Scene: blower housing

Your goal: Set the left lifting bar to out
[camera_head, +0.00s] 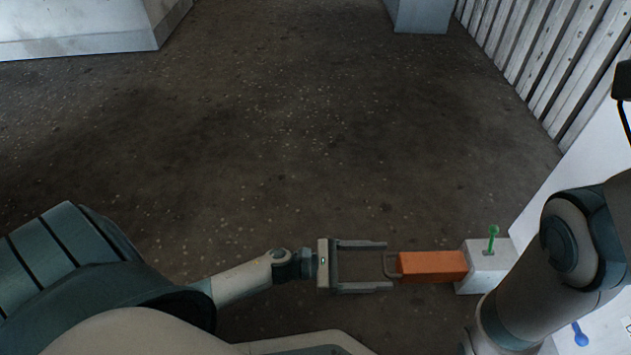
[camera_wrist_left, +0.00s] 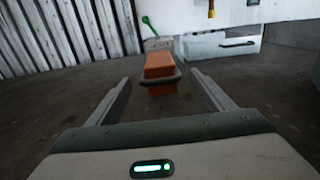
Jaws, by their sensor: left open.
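The lifting bar is an orange block (camera_head: 434,266) with a grey loop handle (camera_head: 390,265) on its left end in the head view. It sticks out of a light grey box (camera_head: 484,284) that carries a green lever (camera_head: 493,240). My left gripper (camera_head: 389,266) is open, with its fingertips on either side of the handle and nothing visibly clamped. In the left wrist view the orange block (camera_wrist_left: 159,66) and its handle (camera_wrist_left: 160,81) lie between the open fingers (camera_wrist_left: 161,77). My right arm shows at the right, but its gripper is out of view.
A blue lever (camera_head: 580,336) shows at the lower right on a white surface. A slatted wall (camera_head: 545,60) stands at the upper right, and a pale block (camera_head: 419,15) at the top. The dark floor (camera_head: 290,140) is clear. A white housing (camera_wrist_left: 218,46) shows in the wrist view.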

